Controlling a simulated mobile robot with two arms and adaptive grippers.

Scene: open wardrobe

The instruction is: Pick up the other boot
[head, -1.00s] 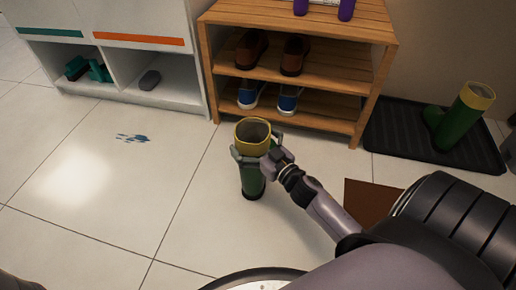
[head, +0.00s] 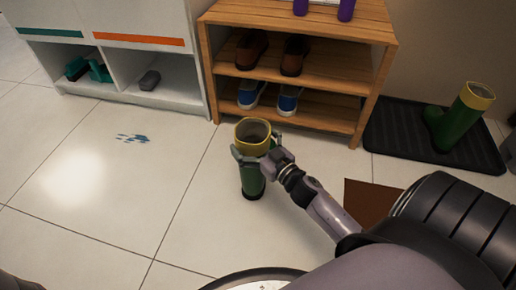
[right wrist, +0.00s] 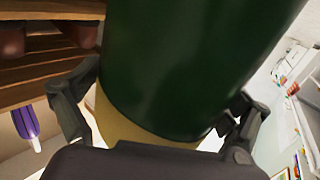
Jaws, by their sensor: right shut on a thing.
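A green boot (head: 252,181) with a yellow top band stands upright on the tiled floor, in front of the wooden shoe rack. My right gripper (head: 257,156) is shut around its shaft, just below the yellow band. In the right wrist view, the dark green shaft (right wrist: 190,60) fills the middle, with the two fingers of my right gripper (right wrist: 158,118) on either side. A second green boot (head: 455,125) with a yellow top stands on a black tray (head: 400,142) at the right. My left gripper is not in view.
The wooden rack (head: 300,92) holds brown shoes (head: 293,56) and blue shoes (head: 289,100). A white cabinet (head: 130,20) with cubbies stands at left. A brown mat (head: 370,198) lies right of my forearm. Floor at left is mostly clear.

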